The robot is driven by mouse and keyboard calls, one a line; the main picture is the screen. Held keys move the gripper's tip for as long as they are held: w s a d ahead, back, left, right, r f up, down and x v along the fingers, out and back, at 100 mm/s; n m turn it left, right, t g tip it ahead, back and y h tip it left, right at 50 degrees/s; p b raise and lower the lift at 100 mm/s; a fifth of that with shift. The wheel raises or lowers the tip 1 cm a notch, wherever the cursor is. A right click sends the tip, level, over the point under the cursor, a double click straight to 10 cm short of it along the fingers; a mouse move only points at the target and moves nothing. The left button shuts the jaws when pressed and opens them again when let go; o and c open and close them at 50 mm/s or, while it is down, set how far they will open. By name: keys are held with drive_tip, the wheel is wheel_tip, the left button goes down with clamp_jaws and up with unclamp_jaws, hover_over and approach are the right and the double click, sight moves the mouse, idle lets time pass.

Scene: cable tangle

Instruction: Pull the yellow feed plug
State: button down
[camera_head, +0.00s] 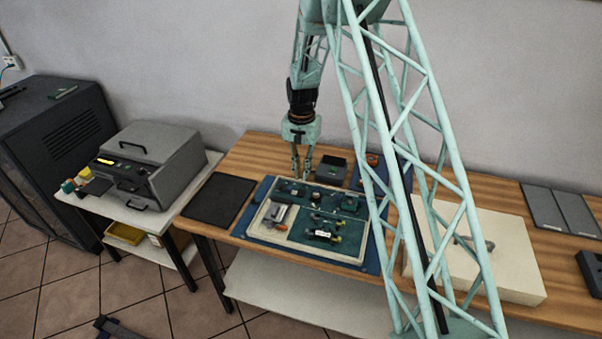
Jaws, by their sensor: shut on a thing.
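My gripper (301,174) points straight down at the back edge of a pale-framed board (279,251) with green panels. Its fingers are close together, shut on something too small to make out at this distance. I cannot pick out the yellow feed plug with certainty. Small dark parts sit along the back of the board, near the fingertips. A dark module (323,232) with pale yellowish ends lies in the board's front right section. A grey part with an orange end (278,213) lies in the left section. Any cables there are too fine to trace.
The board rests on a blue mat (262,190) on a wooden table. A black pad (219,199) lies left of it, a dark box (331,170) behind. A grey machine (150,160) stands on the left table.

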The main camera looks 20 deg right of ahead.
drive_tip(key=c, duration=2.7)
unclamp_jaws()
drive_tip(key=shift+w+d, duration=0.1)
drive_tip(key=shift+r, duration=0.2)
drive_tip(key=shift+r, duration=5.8)
